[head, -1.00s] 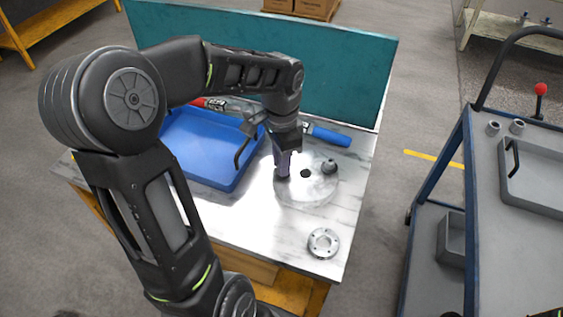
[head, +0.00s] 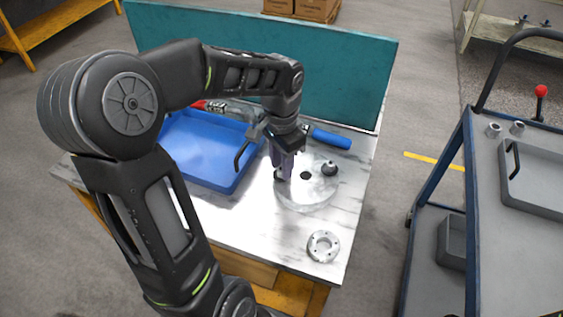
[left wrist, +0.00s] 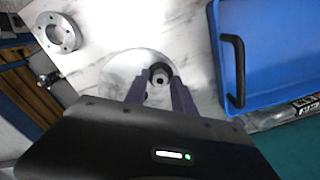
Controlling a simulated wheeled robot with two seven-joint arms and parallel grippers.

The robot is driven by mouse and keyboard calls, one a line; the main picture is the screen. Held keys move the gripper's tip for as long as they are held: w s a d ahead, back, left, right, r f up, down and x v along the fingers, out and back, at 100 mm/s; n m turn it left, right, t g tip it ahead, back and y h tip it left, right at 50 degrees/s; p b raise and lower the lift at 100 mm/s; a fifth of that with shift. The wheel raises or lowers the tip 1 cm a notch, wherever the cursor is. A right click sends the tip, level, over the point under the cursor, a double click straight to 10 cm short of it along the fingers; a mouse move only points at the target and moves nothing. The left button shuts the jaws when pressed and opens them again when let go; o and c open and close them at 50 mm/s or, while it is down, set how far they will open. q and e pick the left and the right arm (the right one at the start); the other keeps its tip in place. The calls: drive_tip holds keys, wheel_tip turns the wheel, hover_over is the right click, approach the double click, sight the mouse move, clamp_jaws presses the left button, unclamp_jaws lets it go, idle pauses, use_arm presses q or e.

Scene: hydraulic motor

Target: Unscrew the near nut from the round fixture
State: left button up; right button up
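The round fixture (head: 305,197) is a pale grey disc lying on the marble-patterned table, with a dark centre hole. The near nut (head: 278,175) is a small dark piece at the disc's left side. My left gripper (head: 284,176) points down over it, and its two purple fingers hide part of it. In the left wrist view the nut (left wrist: 160,73) sits between the tips of the gripper (left wrist: 158,82), with a finger close against each side. A second nut (head: 330,168) stands at the disc's right side. My right gripper is not in view.
A blue tray (head: 228,188) with a black handle lies left of the fixture. A flanged metal ring (head: 323,246) lies near the table's front right corner. A blue-handled tool (head: 331,138) lies behind, before a teal panel (head: 270,55). A grey cart (head: 487,205) stands to the right.

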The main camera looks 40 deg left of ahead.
use_arm(q)
drive_tip(key=m+p, duration=0.1)
drive_tip(key=m, duration=0.1)
drive_tip(key=m+p, duration=0.1)
drive_tip(key=m, duration=0.1)
drive_tip(key=shift+r+m, duration=0.2)
drive_tip(key=shift+m, duration=0.2)
drive_tip(key=m+p, duration=0.1)
drive_tip(key=m, duration=0.2)
drive_tip(key=shift+p, duration=0.35)
drive_tip(key=shift+m, duration=0.8)
drive_tip(key=shift+f+m, duration=0.25)
drive_tip(key=shift+m, duration=0.15)
drive_tip(key=shift+p, duration=0.35)
drive_tip(key=shift+c, duration=0.4)
clamp_jaws()
